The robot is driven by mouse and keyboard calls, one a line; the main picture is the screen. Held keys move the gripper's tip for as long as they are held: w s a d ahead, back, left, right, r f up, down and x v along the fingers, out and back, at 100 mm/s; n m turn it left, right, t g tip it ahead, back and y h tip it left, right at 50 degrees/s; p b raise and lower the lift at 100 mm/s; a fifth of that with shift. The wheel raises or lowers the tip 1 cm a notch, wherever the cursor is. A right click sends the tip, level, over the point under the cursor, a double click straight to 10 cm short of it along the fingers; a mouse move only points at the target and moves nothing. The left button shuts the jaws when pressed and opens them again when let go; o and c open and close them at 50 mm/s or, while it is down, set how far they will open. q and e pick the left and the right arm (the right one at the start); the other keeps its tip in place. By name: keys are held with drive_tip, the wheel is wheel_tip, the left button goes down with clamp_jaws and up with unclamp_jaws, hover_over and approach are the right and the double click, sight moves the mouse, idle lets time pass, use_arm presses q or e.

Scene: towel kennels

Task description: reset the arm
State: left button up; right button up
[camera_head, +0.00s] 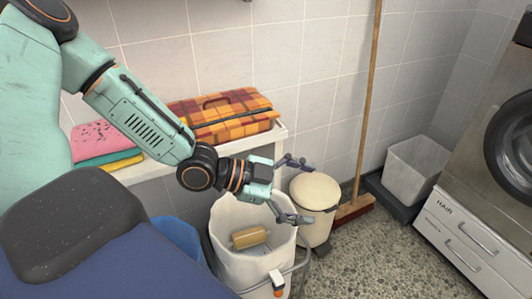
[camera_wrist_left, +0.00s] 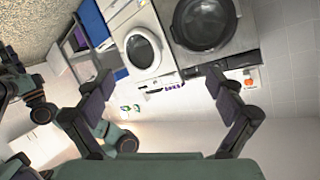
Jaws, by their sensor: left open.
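My left arm (camera_head: 140,115) is teal and black and reaches in from the upper left in the head view. Its gripper (camera_head: 303,192) is open and empty, fingers spread, above the right side of a white-lined bin and in front of a cream lidded bin. In the left wrist view the same gripper (camera_wrist_left: 160,85) has its two dark fingers wide apart with nothing between them. My right gripper does not show in the head view. Teal and black arm parts of mine show at the left of the wrist view.
The white-lined bin (camera_head: 228,215) holds a tan roll (camera_head: 250,237). The cream lidded bin (camera_head: 316,190), a broom (camera_head: 368,110) and a grey bin (camera_head: 417,165) stand behind. A shelf (camera_head: 140,172) bears folded towels (camera_head: 100,140) and an orange checked case (camera_head: 225,115). Speckled floor (camera_head: 400,245) is clear.

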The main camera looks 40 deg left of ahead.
use_arm(q)
drive_tip(key=w+a+f+n+t+y+b, duration=0.2)
drive_tip(key=a+f, duration=0.4)
drive_tip(key=a, duration=0.1)
drive_tip(key=w+a+f+n+t+y+b, duration=0.1)
drive_tip(key=w+a+f+n+b, duration=0.1)
drive_tip(key=a+f, duration=0.3)
drive_tip(key=shift+w+a+f+t+y+b, duration=0.4)
drive_tip(key=shift+w+a, duration=0.2)
drive_tip(key=shift+a, duration=0.25)
drive_tip(key=shift+d+r, duration=0.1)
drive_tip(key=shift+r, duration=0.05)
